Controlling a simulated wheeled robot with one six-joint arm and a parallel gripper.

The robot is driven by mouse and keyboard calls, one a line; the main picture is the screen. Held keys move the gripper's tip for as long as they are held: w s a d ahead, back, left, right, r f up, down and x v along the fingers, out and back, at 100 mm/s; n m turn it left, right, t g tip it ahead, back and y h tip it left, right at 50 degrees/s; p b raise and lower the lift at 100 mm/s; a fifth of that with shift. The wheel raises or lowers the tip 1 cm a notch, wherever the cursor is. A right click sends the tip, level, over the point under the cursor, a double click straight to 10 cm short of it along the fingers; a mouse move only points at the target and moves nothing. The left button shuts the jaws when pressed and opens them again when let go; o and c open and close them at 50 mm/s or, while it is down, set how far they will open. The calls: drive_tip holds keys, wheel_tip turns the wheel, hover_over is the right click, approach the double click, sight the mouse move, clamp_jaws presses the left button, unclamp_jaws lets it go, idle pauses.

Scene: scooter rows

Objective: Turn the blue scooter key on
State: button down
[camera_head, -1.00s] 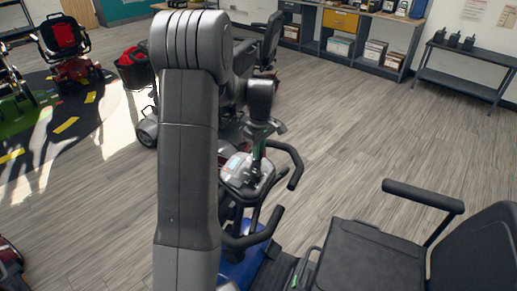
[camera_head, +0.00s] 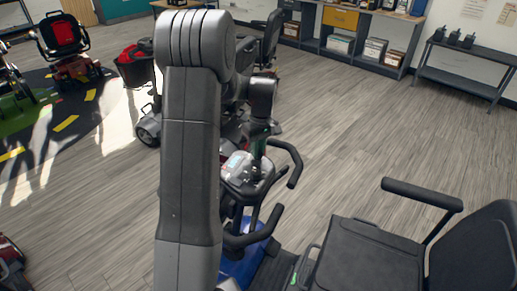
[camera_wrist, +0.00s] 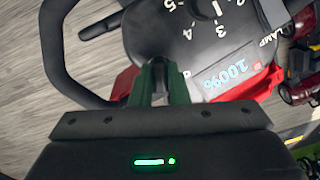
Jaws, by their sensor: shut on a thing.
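The blue scooter (camera_head: 238,268) stands below and in front of my arm, with its dark console (camera_head: 234,188) between the handlebar loops. My gripper (camera_head: 258,150) is at the console. In the wrist view its green fingers (camera_wrist: 159,82) are shut on a small dark piece at the console's near edge, which looks like the key (camera_wrist: 158,72). The fingers hide most of it, and its angle is not clear.
A black handlebar loop (camera_wrist: 58,55) curves close to the left of my gripper. The scooter's black seat (camera_head: 370,255) is at the lower right. Another scooter (camera_head: 150,128) stands behind my arm. The floor to the right is clear.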

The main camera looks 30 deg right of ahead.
drive_tip(key=c, duration=1.4)
unclamp_jaws()
wheel_tip(320, 180, up, 14)
drive_tip(key=d, duration=0.1)
drive_tip(key=shift+b, duration=0.4)
drive_tip(key=shift+d+f, duration=0.1)
drive_tip(key=shift+f, duration=0.05)
drive_tip(key=f, duration=0.9)
drive_tip(key=a+f, duration=0.1)
drive_tip(key=f, duration=0.3)
drive_tip(key=shift+f+p, duration=0.35)
drive_tip(key=shift+p, duration=0.05)
drive_tip(key=shift+r, duration=0.1)
